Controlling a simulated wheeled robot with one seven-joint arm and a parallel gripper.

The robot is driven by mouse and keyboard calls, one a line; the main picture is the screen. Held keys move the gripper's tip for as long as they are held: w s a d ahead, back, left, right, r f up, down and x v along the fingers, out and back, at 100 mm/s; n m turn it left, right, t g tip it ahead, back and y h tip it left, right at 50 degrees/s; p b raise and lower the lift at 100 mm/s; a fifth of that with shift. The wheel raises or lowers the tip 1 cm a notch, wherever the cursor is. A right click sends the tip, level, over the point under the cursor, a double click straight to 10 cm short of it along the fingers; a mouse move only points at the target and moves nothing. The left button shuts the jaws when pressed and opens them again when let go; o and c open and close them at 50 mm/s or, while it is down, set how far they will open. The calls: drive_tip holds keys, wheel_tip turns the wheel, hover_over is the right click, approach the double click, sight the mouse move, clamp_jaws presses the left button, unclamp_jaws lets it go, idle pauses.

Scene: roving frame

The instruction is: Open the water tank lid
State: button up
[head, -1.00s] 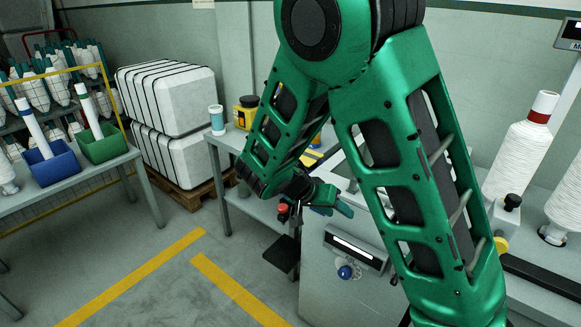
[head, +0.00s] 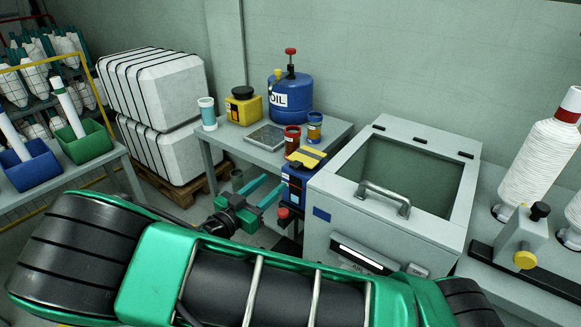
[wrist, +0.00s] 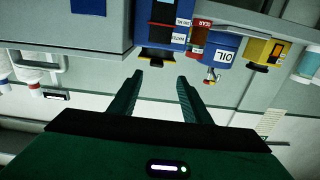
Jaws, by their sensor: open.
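A blue water tank (head: 297,192) stands between the grey side table and the big grey machine. It also shows upside down in the wrist view (wrist: 178,38), with a label that seems to read WATER. A yellow and black striped lid (head: 307,156) lies across its top and looks shut. A dark and yellow edge of the lid (wrist: 153,56) shows in the wrist view. My gripper (head: 274,187) is open and empty, left of the tank and apart from it. Its two fingers (wrist: 160,77) point toward the tank, with the lid edge just beyond the tips.
The side table (head: 235,138) carries a blue OIL can (head: 297,98), a red can (head: 292,138), a yellow container (head: 243,105) and a white-blue tub (head: 207,113). The machine's windowed cover (head: 385,207) with its handle is close at right. Wrapped bales (head: 165,85) stand behind left.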

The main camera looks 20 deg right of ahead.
sight(292, 167)
drive_tip(key=x, duration=1)
drive_tip(key=shift+d, duration=0.4)
drive_tip(key=shift+c, duration=0.4)
clamp_jaws()
drive_tip(key=shift+a+r, duration=0.1)
drive_tip(key=shift+a, duration=0.1)
